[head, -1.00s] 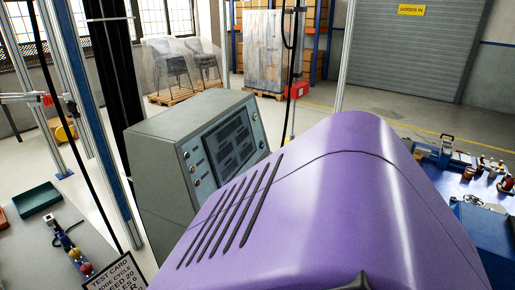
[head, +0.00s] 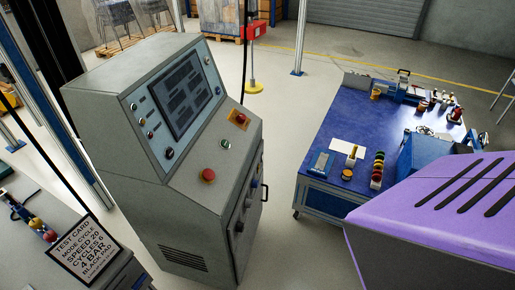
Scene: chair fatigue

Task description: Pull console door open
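The grey console (head: 130,190) stands left of centre in the head view, with a sloped screen (head: 177,95) on top. Its narrow front face below the button panel is seen at a steep angle. A dark bar handle (head: 265,192) stands out from the far right side of that face, with dark round fittings nearer on it. The door (head: 252,190) appears closed against the body, but its edges are hard to make out. Neither gripper is in view, and nothing is seen touching the handle.
A blue-topped bench (head: 330,125) with tools stands right of the console, with a strip of bare floor between. A grey table (head: 85,275) with a test card (head: 85,248) is at lower left. A close purple slotted shape covers the lower right.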

